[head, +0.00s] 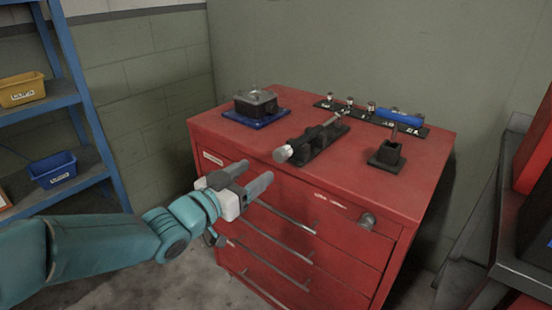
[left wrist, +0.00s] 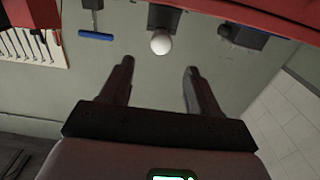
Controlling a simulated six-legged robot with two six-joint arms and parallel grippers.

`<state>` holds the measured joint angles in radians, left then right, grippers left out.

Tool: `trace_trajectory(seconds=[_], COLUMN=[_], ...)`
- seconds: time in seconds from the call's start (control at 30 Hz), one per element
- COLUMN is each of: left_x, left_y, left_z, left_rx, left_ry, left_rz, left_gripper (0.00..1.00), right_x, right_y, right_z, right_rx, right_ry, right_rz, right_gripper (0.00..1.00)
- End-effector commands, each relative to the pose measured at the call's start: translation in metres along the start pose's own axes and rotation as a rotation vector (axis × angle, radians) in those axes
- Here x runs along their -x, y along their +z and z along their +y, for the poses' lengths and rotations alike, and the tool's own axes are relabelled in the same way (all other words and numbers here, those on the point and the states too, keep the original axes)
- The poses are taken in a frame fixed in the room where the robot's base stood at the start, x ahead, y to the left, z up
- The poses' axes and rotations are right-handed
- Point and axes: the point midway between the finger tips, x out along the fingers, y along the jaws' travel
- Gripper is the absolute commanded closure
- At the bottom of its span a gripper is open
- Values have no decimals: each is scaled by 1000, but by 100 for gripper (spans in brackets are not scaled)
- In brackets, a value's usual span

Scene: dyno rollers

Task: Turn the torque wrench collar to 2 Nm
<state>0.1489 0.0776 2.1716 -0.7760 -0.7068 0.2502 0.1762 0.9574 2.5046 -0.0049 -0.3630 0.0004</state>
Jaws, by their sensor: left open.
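The torque wrench (head: 318,136) lies in a black cradle (head: 323,142) on top of the red tool cabinet (head: 230,138). Its pale round handle end (head: 283,153) points toward the front left and overhangs near the cabinet's front edge. The collar scale is too small to read. My left gripper (head: 252,178) is open and empty, in front of the cabinet and below and left of the handle end. In the left wrist view, the handle end (left wrist: 161,45) shows as a pale ball ahead of and between the two open fingers (left wrist: 159,75), apart from them. My right gripper is not in view.
A grey box on a blue base (head: 258,122) stands at the back left of the cabinet top. A rack of sockets (head: 350,105) with a blue-handled tool (head: 398,116) lies along the back. A black holder (head: 387,155) stands right. Blue shelving (head: 62,95) is at left.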

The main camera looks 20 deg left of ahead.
Motion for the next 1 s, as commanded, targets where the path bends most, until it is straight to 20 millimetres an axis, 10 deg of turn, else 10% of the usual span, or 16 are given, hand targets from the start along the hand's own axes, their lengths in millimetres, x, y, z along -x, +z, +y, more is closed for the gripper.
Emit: trace_trajectory(seconds=[0.4,0.8,1.0], left_x=[-79,-88,-88], left_y=[0,0,0], left_z=[-1,-1,-1], left_rx=[0,0,0], left_ry=[3,2,2], left_rz=[0,0,0], left_gripper=[38,38,95], right_x=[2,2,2], right_y=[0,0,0], right_z=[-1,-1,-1], right_rx=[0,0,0], right_ry=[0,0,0], right_rz=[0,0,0], right_gripper=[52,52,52])
